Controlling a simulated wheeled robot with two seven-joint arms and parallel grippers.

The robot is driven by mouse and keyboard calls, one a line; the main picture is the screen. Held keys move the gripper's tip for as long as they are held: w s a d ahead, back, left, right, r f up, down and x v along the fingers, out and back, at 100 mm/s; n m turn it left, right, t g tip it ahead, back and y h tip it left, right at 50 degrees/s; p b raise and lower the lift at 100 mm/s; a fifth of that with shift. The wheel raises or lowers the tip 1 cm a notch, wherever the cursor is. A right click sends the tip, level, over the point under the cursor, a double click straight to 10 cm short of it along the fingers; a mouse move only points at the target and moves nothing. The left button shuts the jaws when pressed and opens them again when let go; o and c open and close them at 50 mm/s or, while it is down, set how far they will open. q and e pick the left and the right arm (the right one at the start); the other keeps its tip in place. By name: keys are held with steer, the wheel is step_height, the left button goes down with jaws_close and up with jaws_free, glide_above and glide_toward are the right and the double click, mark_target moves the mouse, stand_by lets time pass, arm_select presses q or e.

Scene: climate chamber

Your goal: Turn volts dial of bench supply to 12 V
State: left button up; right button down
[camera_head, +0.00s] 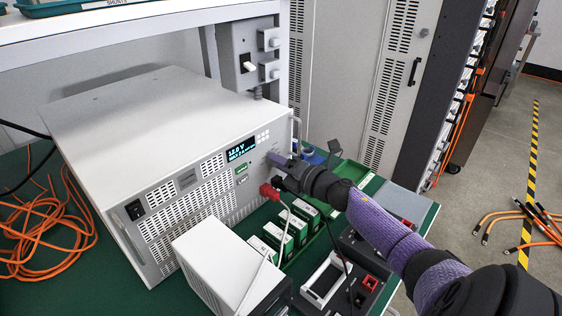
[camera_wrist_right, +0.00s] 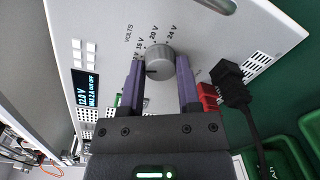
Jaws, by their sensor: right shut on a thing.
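The bench supply (camera_head: 120,110) is a large light-grey box on the green bench. Its lit display (camera_head: 241,148) appears to read 12.0 V, and it also shows in the wrist view (camera_wrist_right: 87,90). The round grey volts dial (camera_wrist_right: 160,60) has a dark pointer mark at its lower left, with VOLTS, 15 V, 20 V and 24 V printed around it. My right gripper (camera_wrist_right: 160,68) is shut on the dial, one purple finger on each side. In the head view my right gripper (camera_head: 277,158) reaches the panel's right end and hides the dial. My left gripper is out of view.
A red plug (camera_head: 269,191) and a black plug (camera_wrist_right: 230,82) with cables sit close beside my right gripper. Green-and-white blocks (camera_head: 290,225) and a white box (camera_head: 225,262) stand before the supply. Orange cables (camera_head: 45,230) lie at left.

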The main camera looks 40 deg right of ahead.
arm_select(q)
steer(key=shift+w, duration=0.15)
arm_select(e)
steer(key=shift+c, duration=1.5)
jaws_free()
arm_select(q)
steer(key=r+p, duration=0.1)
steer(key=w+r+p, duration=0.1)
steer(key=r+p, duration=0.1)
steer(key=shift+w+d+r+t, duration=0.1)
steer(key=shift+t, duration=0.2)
arm_select(e)
steer(key=s, duration=1)
steer(key=shift+d+r, duration=0.25)
steer(key=shift+d, duration=0.15)
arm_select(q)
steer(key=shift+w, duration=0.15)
arm_select(e)
steer(key=shift+w, duration=0.1)
